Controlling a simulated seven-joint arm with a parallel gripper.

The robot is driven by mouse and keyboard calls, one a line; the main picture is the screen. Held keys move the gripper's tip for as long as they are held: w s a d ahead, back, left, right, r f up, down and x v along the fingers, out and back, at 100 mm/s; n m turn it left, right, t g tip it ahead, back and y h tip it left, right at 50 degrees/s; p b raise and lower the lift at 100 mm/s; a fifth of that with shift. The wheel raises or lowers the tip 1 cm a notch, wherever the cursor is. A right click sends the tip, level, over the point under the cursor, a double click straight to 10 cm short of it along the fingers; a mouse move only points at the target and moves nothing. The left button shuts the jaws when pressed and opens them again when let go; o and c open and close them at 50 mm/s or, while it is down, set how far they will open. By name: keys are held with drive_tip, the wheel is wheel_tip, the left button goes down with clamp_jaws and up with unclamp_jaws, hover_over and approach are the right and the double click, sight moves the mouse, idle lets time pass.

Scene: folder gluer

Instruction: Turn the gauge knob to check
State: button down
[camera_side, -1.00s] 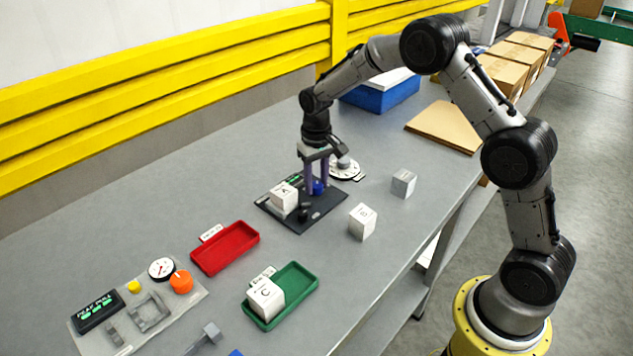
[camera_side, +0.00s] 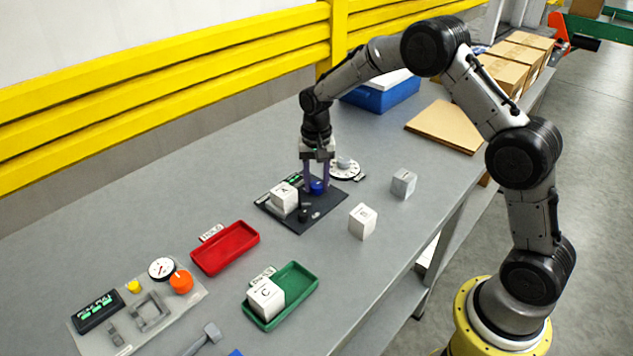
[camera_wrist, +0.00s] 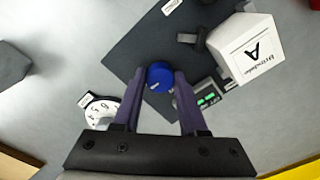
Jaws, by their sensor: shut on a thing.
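The blue gauge knob (camera_side: 317,186) stands on the dark gauge plate (camera_side: 326,211). My gripper (camera_side: 316,188) points down over the plate, its purple fingers on either side of the knob. In the wrist view the blue knob (camera_wrist: 159,76) sits between the two fingertips (camera_wrist: 158,78), and its light pointer line shows on top. My gripper is shut on the knob. A white box marked A (camera_side: 284,197) sits on the plate left of the knob; it also shows in the wrist view (camera_wrist: 245,50). A small display with green figures (camera_wrist: 208,98) lies beside the knob.
A white numbered dial (camera_side: 345,168) stands just behind the plate. A white box (camera_side: 362,221) and a grey block (camera_side: 403,184) stand to the right. A red tray (camera_side: 225,248) and a green tray (camera_side: 297,284) holding box C (camera_side: 266,298) are in front. A panel (camera_side: 190,293) lies front left.

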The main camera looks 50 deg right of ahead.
sight(317, 184)
drive_tip(key=shift+r, duration=0.1)
drive_tip(key=shift+c, duration=2.2)
unclamp_jaws()
wheel_tip(317, 184, up, 14)
